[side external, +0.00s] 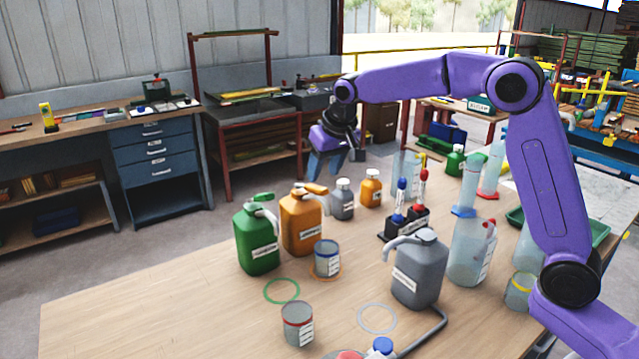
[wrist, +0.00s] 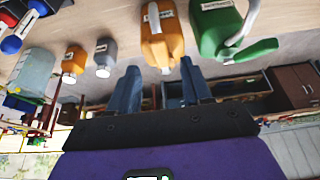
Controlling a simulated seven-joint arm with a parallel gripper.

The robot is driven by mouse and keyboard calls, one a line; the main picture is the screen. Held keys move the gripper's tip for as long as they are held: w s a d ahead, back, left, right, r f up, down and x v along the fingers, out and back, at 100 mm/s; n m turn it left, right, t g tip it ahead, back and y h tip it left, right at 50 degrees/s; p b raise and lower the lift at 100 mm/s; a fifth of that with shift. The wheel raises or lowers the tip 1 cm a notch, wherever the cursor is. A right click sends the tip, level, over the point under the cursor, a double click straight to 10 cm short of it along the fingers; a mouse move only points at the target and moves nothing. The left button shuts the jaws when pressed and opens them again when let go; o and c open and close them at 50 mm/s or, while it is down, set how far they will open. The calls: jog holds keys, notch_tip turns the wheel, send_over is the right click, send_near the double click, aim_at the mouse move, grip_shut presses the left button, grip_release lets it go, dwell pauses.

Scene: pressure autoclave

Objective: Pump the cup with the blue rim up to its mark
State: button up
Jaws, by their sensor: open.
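The blue-rimmed cup (side external: 327,259) is clear with a white label. It stands upright in the orange ring (side external: 326,277) before the orange pump jug (side external: 302,222). Its mark and contents are too small to read. The green pump jug (side external: 257,238) is left of it; the grey pump jug (side external: 418,271) is right. My gripper (side external: 337,168) is open and empty, above and behind the jugs, apart from everything. In the wrist view its fingers (wrist: 159,72) point toward the orange jug (wrist: 162,35) and green jug (wrist: 220,30), both seen upside down; the blue-rimmed cup is not visible there.
A red-rimmed cup (side external: 297,324) stands in front. The green ring (side external: 281,291) and the pale ring (side external: 376,319) are empty. Small grey (side external: 342,199) and orange (side external: 371,188) bottles stand behind. A black rack (side external: 404,224) and clear vessels crowd the right. The table's left front is clear.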

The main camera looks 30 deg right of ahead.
aim_at(318, 187)
jog(key=shift+x, duration=2.6)
grip_shut()
